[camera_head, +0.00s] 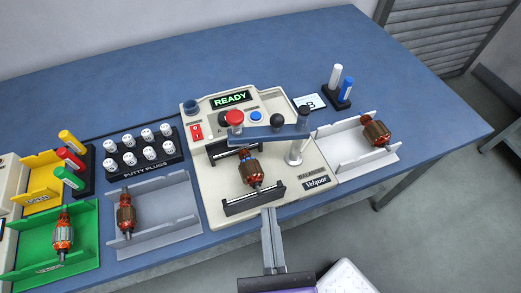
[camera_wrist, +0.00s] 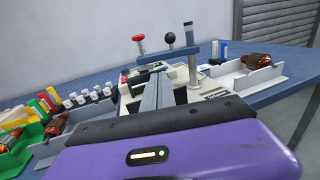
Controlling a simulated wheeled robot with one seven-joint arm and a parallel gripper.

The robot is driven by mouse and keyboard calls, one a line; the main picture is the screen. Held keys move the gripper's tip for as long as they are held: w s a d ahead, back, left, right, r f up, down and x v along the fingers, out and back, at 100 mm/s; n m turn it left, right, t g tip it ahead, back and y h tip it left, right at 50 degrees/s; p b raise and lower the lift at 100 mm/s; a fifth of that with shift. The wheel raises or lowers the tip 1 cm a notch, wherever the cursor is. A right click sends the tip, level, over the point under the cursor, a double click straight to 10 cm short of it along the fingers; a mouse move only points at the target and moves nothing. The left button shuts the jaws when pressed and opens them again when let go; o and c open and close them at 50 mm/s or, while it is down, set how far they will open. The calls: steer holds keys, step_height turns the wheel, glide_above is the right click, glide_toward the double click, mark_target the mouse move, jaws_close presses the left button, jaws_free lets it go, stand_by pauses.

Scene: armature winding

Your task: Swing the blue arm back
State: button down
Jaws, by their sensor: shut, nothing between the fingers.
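The blue arm (camera_head: 268,133) spans over the balancer (camera_head: 218,205), a beige machine with a READY display. It runs from a pale post (camera_head: 294,152) on the right to a part under the red knob at its left end. A copper armature (camera_head: 250,171) lies in the machine below the arm, partly beneath it. In the wrist view the blue arm (camera_wrist: 168,56) shows above the machine. My gripper (camera_head: 268,212) is shut and empty at the machine's front edge, apart from the blue arm. In the wrist view its fingers (camera_wrist: 157,70) point towards the machine.
A grey tray (camera_head: 180,205) with an armature and a green tray (camera_head: 85,262) stand left. A light tray (camera_head: 345,165) with an armature stands right. Putty plugs (camera_head: 143,150) and marker holders flank the machine. The table's back (camera_head: 290,40) is clear.

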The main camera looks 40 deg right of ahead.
mark_target(256, 140)
stand_by(0.4)
steer(key=p+x, duration=0.3)
steer(key=x, duration=1)
steer(key=shift+r+p, duration=0.15)
steer(key=shift+p, duration=0.15)
steer(key=shift+w+d, duration=0.25)
steer(key=shift+w, duration=0.25)
steer(key=shift+w+d+m+g+h, duration=0.15)
steer(key=shift+w+m+g+h, duration=0.55)
steer(key=shift+m+g+h, duration=0.15)
steer(key=shift+w+d+m+g+h, duration=0.2)
steer(key=shift+w+m+g+h, duration=0.5)
steer(key=shift+h, duration=0.25)
steer(key=shift+w+d, duration=0.2)
steer(key=shift+w, duration=0.25)
steer(key=shift+w+d, duration=0.25)
steer(key=shift+w, duration=0.2)
